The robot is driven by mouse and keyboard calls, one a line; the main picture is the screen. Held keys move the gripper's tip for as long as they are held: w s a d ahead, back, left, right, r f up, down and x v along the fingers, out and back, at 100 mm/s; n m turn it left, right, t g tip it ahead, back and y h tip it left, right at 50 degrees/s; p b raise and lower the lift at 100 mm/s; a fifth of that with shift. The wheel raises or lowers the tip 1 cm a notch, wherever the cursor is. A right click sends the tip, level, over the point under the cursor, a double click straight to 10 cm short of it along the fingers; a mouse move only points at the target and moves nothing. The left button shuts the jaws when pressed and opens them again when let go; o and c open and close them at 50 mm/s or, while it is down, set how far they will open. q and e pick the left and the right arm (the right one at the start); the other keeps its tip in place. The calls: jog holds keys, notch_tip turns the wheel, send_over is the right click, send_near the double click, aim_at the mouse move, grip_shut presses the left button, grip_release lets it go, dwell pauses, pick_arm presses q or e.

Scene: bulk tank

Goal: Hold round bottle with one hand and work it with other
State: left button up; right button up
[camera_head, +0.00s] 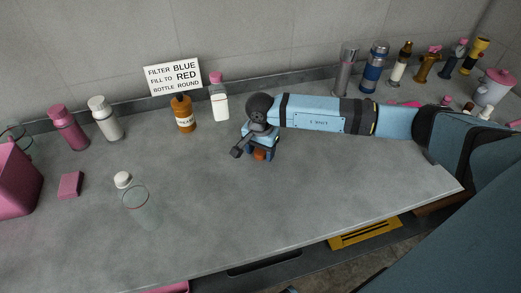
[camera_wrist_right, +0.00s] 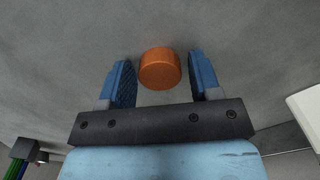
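A clear round bottle (camera_head: 141,208) with a red line near its top stands uncapped on the counter at the left front. A white cap (camera_head: 123,180) lies just behind it. My right gripper (camera_head: 259,153) points down at the middle of the counter, well to the right of the bottle. It is open around a small orange cylinder (camera_wrist_right: 160,70), with gaps to both blue fingers in the right wrist view (camera_wrist_right: 161,76). The orange piece (camera_head: 259,155) is partly hidden by the gripper in the head view. My left gripper is not in view.
A sign (camera_head: 174,77) reads "FILTER BLUE, FILL TO RED, BOTTLE ROUND". An amber bottle (camera_head: 184,116) and a pink-capped white bottle (camera_head: 219,102) stand behind. A pink block (camera_head: 70,185) and pink bin (camera_head: 14,183) are at left. The front middle counter is clear.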

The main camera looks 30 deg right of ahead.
aim_at(260, 151)
jog(key=shift+o, duration=0.3)
notch_tip(260, 151, up, 12)
jog(key=shift+r, duration=0.2)
dwell(0.3)
